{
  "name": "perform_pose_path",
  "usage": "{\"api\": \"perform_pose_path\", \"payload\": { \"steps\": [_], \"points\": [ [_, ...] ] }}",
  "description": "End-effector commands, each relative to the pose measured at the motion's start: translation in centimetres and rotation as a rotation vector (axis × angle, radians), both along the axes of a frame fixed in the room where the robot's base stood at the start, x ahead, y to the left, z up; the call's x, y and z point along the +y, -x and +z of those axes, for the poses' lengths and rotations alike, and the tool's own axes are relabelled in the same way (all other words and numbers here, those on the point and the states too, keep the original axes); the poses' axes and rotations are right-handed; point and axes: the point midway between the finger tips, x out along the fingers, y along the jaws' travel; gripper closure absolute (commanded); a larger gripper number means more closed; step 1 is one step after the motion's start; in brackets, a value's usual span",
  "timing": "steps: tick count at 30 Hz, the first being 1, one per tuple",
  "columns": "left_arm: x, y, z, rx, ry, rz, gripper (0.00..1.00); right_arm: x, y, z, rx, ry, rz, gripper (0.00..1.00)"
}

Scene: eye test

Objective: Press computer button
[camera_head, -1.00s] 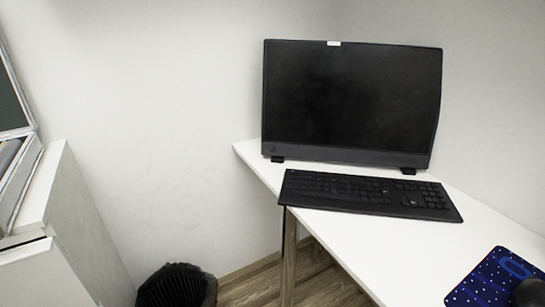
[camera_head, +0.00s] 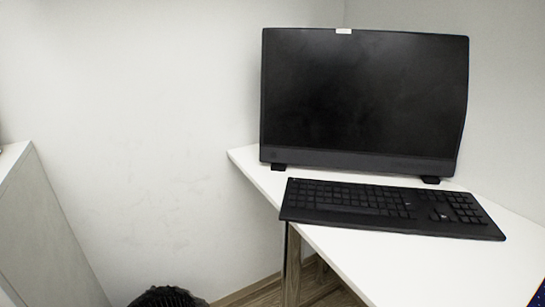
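The computer (camera_head: 362,95) is a black all-in-one with a dark screen. It stands upright on two small feet at the back of a white desk (camera_head: 390,262), near the wall corner. A small white piece sits at the middle of its top edge. No power button can be made out on it. A black keyboard (camera_head: 385,207) lies on the desk in front of the computer. Neither of my grippers shows in the head view.
A light cabinet (camera_head: 48,240) stands at the left edge. A black bin (camera_head: 167,297) is on the floor at the bottom, cut off by the frame. A dark blue mat (camera_head: 538,297) shows at the bottom right corner. The desk's front right part is bare.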

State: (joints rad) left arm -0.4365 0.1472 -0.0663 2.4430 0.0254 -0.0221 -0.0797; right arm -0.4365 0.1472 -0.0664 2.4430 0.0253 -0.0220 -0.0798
Motion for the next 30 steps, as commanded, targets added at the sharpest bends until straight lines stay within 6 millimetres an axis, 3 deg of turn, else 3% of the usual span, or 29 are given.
{"api": "perform_pose_path", "payload": {
  "steps": [1, 8, 30],
  "points": [
    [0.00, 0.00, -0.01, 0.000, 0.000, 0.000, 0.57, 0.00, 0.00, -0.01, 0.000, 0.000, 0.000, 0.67],
    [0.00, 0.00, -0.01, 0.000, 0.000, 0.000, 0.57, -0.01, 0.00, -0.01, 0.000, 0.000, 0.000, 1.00],
    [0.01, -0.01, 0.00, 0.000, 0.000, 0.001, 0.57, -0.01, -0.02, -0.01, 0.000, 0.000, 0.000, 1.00]
  ]
}}
